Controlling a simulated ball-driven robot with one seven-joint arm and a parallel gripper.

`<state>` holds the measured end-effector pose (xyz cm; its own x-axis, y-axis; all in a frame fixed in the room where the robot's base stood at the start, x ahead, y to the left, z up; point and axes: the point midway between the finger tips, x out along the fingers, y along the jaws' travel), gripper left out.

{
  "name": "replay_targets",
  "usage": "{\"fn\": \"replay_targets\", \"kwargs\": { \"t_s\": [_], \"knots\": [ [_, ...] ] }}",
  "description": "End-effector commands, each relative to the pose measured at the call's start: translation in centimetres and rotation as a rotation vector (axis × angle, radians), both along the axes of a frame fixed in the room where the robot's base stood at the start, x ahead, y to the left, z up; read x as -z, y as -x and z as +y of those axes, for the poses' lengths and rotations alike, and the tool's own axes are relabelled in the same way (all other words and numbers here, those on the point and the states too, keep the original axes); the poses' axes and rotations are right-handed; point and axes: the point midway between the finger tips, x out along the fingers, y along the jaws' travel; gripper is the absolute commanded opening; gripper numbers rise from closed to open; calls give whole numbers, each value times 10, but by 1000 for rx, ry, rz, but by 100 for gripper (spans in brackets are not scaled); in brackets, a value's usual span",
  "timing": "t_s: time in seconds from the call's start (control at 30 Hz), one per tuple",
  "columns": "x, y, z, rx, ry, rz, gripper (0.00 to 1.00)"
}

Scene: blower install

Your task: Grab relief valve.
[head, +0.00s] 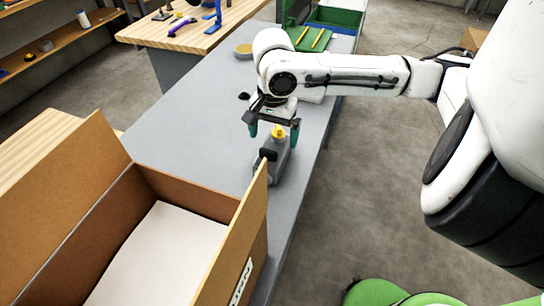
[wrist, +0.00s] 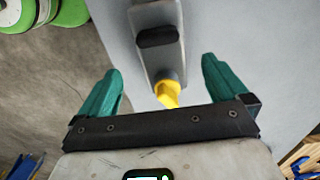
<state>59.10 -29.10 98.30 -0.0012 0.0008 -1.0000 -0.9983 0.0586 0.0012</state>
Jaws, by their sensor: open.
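A yellow piece (head: 278,132), which I take for the relief valve, stands at the end of a grey unit (head: 276,167) with a black pad on the grey table. In the wrist view the yellow piece (wrist: 168,95) sits between the teal fingers, at the end of the grey unit (wrist: 150,18). My gripper (head: 273,133) is open above and around the yellow piece, with one finger to each side. In the wrist view my gripper (wrist: 161,68) shows gaps between both fingers and the yellow piece. The lower part of the yellow piece is hard to make out.
An open cardboard box (head: 192,196) stands close by at the front left, one flap rising near the grey unit. A small round tin (head: 244,51) and a green tray (head: 310,39) with yellow sticks lie farther back. The table's left middle is clear.

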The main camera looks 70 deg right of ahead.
Motion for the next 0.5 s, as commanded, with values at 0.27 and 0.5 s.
{"fn": "replay_targets", "kwargs": {
  "t_s": [0.27,0.5],
  "knots": [
    [37,-3,-4,0,0,1,100],
    [50,-3,-3,-2,1,-1,100]
  ]
}}
